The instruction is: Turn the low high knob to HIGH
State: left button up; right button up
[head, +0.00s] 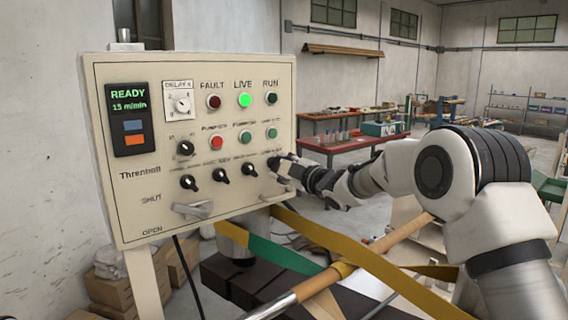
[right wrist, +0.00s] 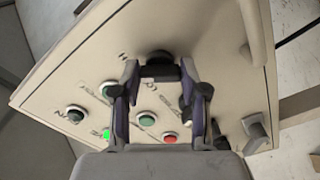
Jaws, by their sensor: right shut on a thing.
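The rightmost black knob (head: 273,163) of the panel's lower row is partly covered by my right gripper (head: 284,168) in the head view. Its label is too small to read, but it fits the low high knob. In the right wrist view, my right gripper (right wrist: 161,72) has its two fingers on either side of this black knob (right wrist: 159,57), shut on it. Which way the knob points cannot be told. My left gripper is not in view.
The cream control panel (head: 110,205) carries several other black knobs (head: 220,174), lit and unlit buttons, a display (head: 129,118) and a grey lever (head: 193,209). Yellow and green straps and a roller (head: 325,280) lie below my right arm. A red workbench (head: 345,147) stands farther back.

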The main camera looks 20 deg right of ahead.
jog(key=shift+r+m, duration=0.4)
jog(key=o, duration=1.1)
jog(key=shift+w+a, duration=0.1)
jog(key=shift+o, duration=0.2)
jog(key=shift+w+a+f, duration=0.1)
jog(key=shift+a+f, duration=0.1)
jog(key=shift+f, duration=0.05)
jog(key=shift+s+d, duration=0.25)
jog(key=shift+s, duration=0.15)
jog(key=v, duration=1.1)
jog(key=shift+a, duration=0.15)
jog(key=shift+s, duration=0.15)
